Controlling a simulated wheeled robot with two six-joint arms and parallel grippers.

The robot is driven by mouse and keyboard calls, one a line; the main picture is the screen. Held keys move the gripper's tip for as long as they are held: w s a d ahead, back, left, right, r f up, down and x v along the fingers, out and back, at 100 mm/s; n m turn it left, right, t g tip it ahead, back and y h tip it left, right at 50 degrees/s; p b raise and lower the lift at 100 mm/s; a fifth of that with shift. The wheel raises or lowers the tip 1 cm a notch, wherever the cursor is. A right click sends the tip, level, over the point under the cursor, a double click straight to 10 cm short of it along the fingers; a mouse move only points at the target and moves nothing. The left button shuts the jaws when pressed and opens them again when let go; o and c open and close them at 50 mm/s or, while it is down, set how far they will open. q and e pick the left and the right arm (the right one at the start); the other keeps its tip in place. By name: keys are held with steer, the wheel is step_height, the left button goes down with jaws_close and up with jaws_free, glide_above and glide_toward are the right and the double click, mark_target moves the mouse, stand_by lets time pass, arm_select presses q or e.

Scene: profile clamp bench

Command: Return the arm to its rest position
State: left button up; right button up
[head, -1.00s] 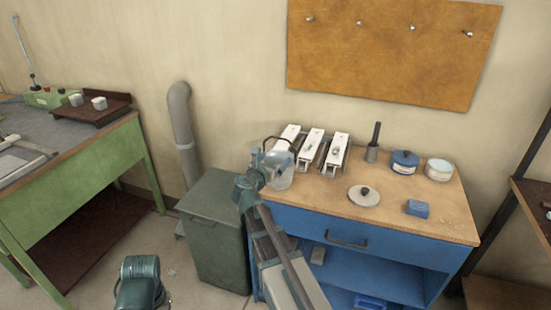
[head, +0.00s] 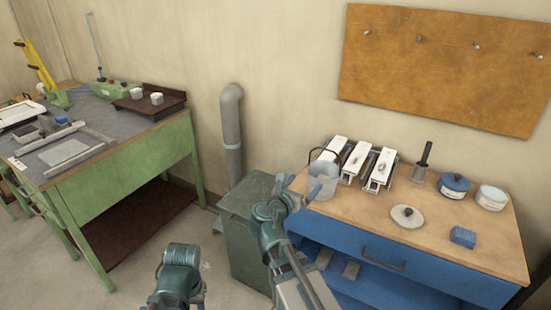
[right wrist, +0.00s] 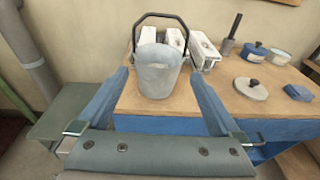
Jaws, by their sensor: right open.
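My right gripper (head: 297,187) is open near the left front corner of the blue bench in the head view. In the right wrist view its two blue fingers (right wrist: 158,78) are spread wide with nothing gripped. A grey translucent bucket (right wrist: 157,78) with a dark raised handle stands on the wooden top just beyond the fingers; it also shows in the head view (head: 323,181), partly behind the gripper. A teal part of my other arm shows at the bottom of the head view; its gripper is not visible.
The blue bench (head: 465,245) also holds white clamps (head: 355,160), a round lid (head: 408,217), a blue block (head: 463,237) and tins. A green-grey bin (head: 245,260) stands left of it. A green workbench (head: 150,165) is farther left, with floor between.

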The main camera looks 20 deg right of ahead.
steer(key=s+a+f+m+g+y+p, duration=0.1)
steer(key=s+a+f+m+g+y, duration=0.2)
steer(key=s+a+m, duration=0.3)
steer(key=s+a+f+m+g+y+p, duration=0.2)
steer(key=s+a+f+m, duration=0.4)
steer(key=a, duration=0.5)
steer(key=s+a+f+m+g+y+p, duration=0.1)
steer(key=s+a+f+m+g+y, duration=0.3)
steer(key=a+m, duration=0.5)
steer(key=s+m+g+y, duration=0.1)
steer(key=s+y, duration=0.1)
steer(key=s, duration=0.1)
steer(key=shift+a+f, duration=0.3)
steer(key=shift+c, duration=0.3)
